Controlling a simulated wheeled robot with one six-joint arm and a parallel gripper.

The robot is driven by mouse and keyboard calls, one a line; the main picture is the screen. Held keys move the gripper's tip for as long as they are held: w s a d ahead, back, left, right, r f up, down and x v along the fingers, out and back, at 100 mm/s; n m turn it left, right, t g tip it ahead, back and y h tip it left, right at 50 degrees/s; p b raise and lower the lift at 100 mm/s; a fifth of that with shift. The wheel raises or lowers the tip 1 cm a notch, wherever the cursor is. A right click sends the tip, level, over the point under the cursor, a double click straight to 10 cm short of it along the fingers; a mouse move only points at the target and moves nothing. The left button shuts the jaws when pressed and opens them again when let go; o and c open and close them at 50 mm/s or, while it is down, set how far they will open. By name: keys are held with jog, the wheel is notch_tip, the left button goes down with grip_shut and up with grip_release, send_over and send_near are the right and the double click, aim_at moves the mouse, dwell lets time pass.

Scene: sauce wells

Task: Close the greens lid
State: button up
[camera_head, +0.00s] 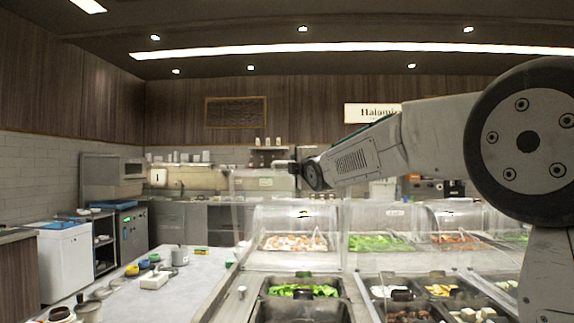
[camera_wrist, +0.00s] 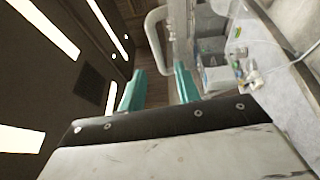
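Bright green leaves (camera_head: 318,290) lie in a dark front pan, which is open at the top. A clear panel (camera_head: 240,190), seemingly a raised lid, stands behind and above this pan; its outline is faint. My gripper (camera_head: 292,167) is small in the head view, near this panel's top edge. In the wrist view, the teal fingers (camera_wrist: 158,84) are spread apart with nothing between them. A pale looped handle (camera_wrist: 152,30) shows just beyond the fingertips, apart from them. I cannot tell for sure which lid the handle belongs to.
Domed clear covers stand over pans of pale food (camera_head: 295,243), green food (camera_head: 378,243) and reddish food (camera_head: 455,240). Several open pans (camera_head: 440,290) fill the front right. A grey counter (camera_head: 195,280) with small cups is at the left.

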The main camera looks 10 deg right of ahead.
jog(key=w, duration=0.7)
jog(key=shift+w+a+r, duration=0.3)
jog(key=shift+a+r, duration=0.05)
grip_shut()
